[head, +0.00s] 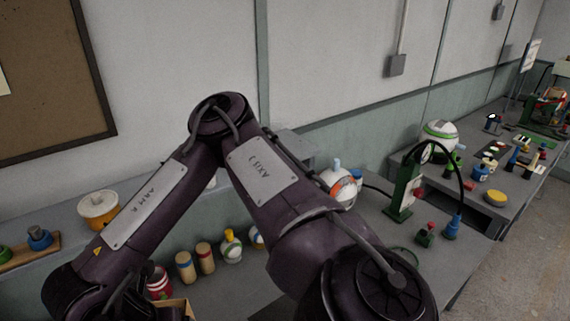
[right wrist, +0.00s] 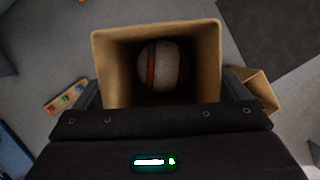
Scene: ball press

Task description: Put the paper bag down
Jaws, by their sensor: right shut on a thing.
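The brown paper bag (right wrist: 207,70) is open at the top and fills the middle of the right wrist view. A white ball with orange and dark stripes (right wrist: 161,66) lies inside it. My right gripper (right wrist: 162,90) is shut on the bag, with one dark finger on each side of it. The head view shows a purple arm of mine bent across the middle, hiding much of the bench. A tan edge (head: 183,304) shows at the bottom of the head view; I cannot tell whether it is this bag. My left gripper is not in view.
Another tan open container (right wrist: 262,91) stands right of the bag. A wooden strip with coloured pieces (right wrist: 66,97) lies at left. On the bench are cylinders (head: 206,258), an orange-and-white pot (head: 98,208) and a green press-like stand (head: 404,190). Grey surface left of the bag is mostly clear.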

